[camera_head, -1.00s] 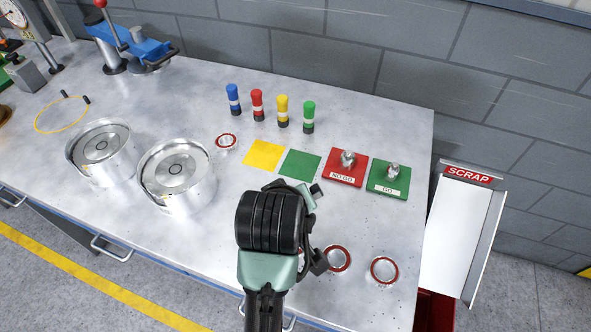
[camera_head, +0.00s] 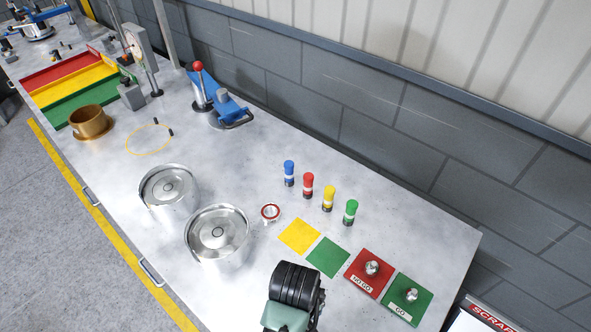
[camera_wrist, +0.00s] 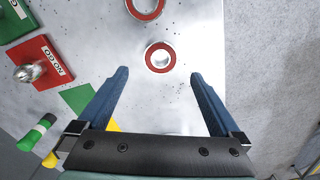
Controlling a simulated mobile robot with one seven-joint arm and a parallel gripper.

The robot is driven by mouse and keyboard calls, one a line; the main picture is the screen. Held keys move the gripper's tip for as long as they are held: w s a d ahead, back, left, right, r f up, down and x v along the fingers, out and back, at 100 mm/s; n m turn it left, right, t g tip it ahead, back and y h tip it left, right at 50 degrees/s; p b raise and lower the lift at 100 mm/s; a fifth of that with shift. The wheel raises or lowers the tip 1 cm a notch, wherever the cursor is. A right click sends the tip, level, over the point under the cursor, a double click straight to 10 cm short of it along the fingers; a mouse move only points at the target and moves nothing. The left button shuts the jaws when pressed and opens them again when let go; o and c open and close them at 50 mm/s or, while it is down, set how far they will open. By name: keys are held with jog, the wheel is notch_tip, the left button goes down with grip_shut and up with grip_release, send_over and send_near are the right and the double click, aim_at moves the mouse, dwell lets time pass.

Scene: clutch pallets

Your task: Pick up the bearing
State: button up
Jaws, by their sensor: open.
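In the wrist view, a bearing (camera_wrist: 160,57), a metal ring with a red band, lies flat on the bench just beyond and between my fingertips. A second red-banded bearing (camera_wrist: 145,8) is cut off at the top edge. My gripper (camera_wrist: 160,76) is open, its two blue fingers apart with nothing seen held between them.
Two metal drums (camera_head: 190,240) stand at left. Coloured markers (camera_head: 308,190) and yellow and green squares (camera_head: 328,257) lie behind my wrist. NO GO (camera_head: 358,283) and GO (camera_head: 398,307) plates with metal knobs sit right. A scrap chute (camera_head: 490,318) is beyond the bench end.

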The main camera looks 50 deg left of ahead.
jog(key=shift+w+f, duration=0.2)
jog(key=shift+f, duration=1)
jog(key=shift+s+a+f+p, duration=0.15)
jog(key=shift+f+p, duration=0.25)
jog(key=shift+f, duration=1)
jog(key=shift+s+f+p, duration=0.1)
jog(key=shift+f+p, duration=0.25)
jog(key=shift+f, duration=1)
jog(key=shift+c, duration=0.2)
jog(key=c, duration=1.5)
